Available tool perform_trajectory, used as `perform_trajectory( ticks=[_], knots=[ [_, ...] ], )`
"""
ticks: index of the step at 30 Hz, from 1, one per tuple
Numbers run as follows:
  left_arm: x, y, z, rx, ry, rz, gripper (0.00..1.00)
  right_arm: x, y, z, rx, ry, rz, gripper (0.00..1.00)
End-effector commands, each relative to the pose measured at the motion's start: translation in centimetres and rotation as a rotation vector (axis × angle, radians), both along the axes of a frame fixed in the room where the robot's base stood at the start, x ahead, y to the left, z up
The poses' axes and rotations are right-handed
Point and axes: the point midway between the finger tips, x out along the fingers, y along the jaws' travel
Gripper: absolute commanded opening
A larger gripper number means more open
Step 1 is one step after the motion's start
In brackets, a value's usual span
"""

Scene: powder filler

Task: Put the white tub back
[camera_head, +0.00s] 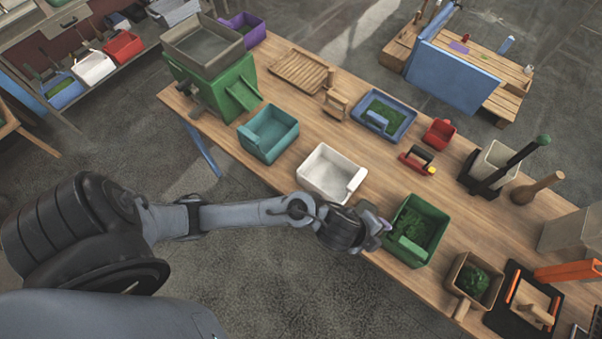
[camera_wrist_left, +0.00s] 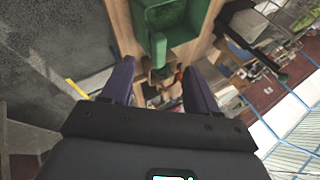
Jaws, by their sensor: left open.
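The white tub (camera_head: 326,190) stands upright and looks empty on the wooden table, in the middle of the head view. My left gripper (camera_head: 384,227) is at the table's front edge, to the right of the tub and apart from it, beside the green bin (camera_head: 425,214). In the left wrist view its purple fingers (camera_wrist_left: 158,82) are spread open with nothing between them. The green bin (camera_wrist_left: 182,34) shows beyond the fingertips there; I cannot make out the white tub in that view. My right gripper is in neither view.
A teal bin (camera_head: 269,133) stands left of the tub, and a blue tray (camera_head: 402,134) with green contents stands behind it. A low shelf (camera_head: 120,66) at the upper left holds blue, white and red bins. Bare table lies behind the tub.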

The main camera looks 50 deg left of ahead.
Motion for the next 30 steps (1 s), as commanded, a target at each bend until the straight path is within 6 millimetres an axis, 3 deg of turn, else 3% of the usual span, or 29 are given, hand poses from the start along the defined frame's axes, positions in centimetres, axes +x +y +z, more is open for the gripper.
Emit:
perform_trajectory(
  ticks=[3, 9, 15, 20, 30],
  knots=[
    [-3.3, 3.4, 0.1, -0.17, 0.124, 0.36, 0.6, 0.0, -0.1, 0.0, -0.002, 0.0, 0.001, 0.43],
    [-9.2, 10.2, -0.6, -0.334, 0.309, 0.881, 0.6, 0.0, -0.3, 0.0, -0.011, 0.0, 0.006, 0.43],
    [-13.7, 14.2, -1.0, -0.399, 0.412, 1.185, 0.6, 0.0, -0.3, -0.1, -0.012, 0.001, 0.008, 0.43],
    [-15.1, 15.3, -1.0, -0.413, 0.439, 1.269, 0.6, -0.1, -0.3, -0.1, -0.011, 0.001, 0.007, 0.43],
    [-15.1, 15.4, -0.7, -0.413, 0.44, 1.274, 0.6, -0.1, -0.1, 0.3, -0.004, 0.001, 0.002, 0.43]
  ],
)
